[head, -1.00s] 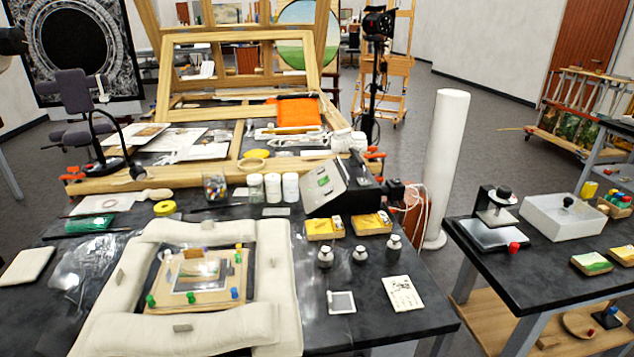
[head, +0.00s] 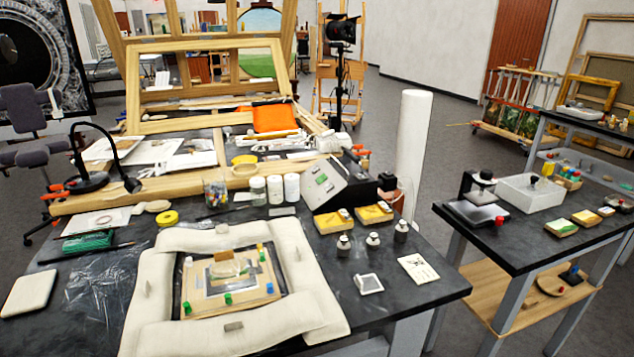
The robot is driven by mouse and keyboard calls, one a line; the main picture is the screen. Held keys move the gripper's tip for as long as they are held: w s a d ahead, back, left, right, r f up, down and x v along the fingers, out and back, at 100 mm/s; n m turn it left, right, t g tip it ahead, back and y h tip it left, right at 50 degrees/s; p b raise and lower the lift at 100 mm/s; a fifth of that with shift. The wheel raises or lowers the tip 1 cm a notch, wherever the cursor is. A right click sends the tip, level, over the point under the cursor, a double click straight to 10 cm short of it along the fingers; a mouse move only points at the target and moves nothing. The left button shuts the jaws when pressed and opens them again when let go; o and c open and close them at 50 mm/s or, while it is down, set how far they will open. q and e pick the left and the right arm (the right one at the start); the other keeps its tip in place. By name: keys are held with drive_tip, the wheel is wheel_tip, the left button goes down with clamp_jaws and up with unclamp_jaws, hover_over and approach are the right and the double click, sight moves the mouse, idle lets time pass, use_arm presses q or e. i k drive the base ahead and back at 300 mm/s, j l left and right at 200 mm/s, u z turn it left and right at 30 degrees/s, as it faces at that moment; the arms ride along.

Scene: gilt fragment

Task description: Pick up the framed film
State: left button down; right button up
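A small white-framed square with a grey centre, which looks like the framed film (head: 369,283), lies on the dark worktable (head: 410,305) in the head view. It sits right of the white padded ring, in front of several small weights or bottles, and left of a white printed card (head: 418,268). Nothing covers it. Neither of my grippers shows in the view.
A white padded ring (head: 318,300) surrounds a wooden board with coloured pegs (head: 230,283). Small metal-topped bottles (head: 372,241) and yellow boxes (head: 333,222) stand behind the film. A second dark table (head: 520,232) stands at right, with a floor gap between.

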sight(369, 283)
drive_tip(key=k+j+z, duration=0.1)
drive_tip(key=j, duration=0.25)
drive_tip(key=k+j, duration=0.25)
drive_tip(key=k+j+z, duration=0.15)
drive_tip(key=j, duration=0.3)
drive_tip(key=k, duration=0.05)
